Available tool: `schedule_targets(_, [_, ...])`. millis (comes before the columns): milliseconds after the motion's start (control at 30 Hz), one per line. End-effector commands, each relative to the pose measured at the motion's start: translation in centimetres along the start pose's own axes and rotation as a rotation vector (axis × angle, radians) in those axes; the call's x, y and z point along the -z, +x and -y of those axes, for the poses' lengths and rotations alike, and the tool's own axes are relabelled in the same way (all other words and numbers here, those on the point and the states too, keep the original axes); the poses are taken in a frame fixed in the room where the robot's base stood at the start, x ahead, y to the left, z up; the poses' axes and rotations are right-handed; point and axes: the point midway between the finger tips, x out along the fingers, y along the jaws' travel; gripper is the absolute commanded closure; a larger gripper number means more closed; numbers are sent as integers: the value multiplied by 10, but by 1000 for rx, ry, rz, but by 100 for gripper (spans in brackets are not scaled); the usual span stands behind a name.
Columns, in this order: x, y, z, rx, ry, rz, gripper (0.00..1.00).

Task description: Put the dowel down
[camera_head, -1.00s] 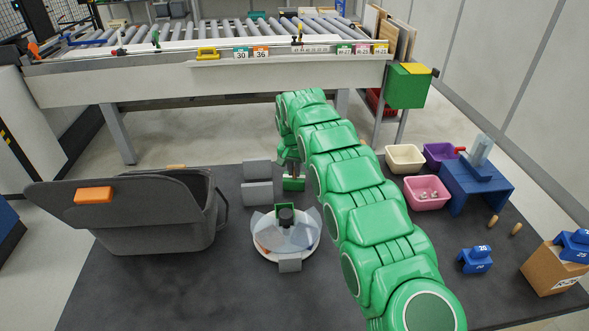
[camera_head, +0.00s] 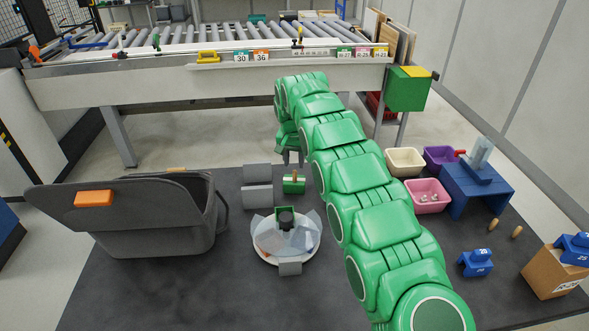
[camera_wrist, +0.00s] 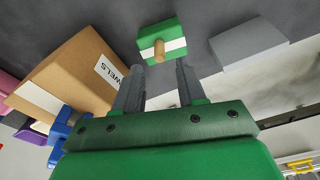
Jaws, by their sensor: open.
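The wooden dowel (camera_head: 295,176) stands upright in the green block with a white stripe (camera_head: 288,187) on the dark mat. In the wrist view the dowel (camera_wrist: 159,49) points up from the white band of the green block (camera_wrist: 172,30). My gripper (camera_head: 291,161) is open and empty, above and behind the block in the head view. In the wrist view its two fingers (camera_wrist: 160,70) are spread apart, and the dowel shows beyond them, clear of both.
Grey blocks (camera_head: 257,197) stand left of the green block. A round white dish (camera_head: 285,251) lies in front. A large grey bin (camera_head: 150,228) stands at left. A cardboard box (camera_wrist: 75,75) is close beside my gripper. Coloured bins (camera_head: 428,195) stand right of my arm.

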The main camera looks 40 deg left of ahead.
Motion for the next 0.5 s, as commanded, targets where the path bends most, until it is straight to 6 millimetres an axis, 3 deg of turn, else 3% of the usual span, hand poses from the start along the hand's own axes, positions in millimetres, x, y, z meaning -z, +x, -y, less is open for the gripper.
schedule_targets(200, [1, -40, 0, 2, 0, -5, 60])
schedule_targets(500, [1, -62, 0, 1, 0, -2, 60])
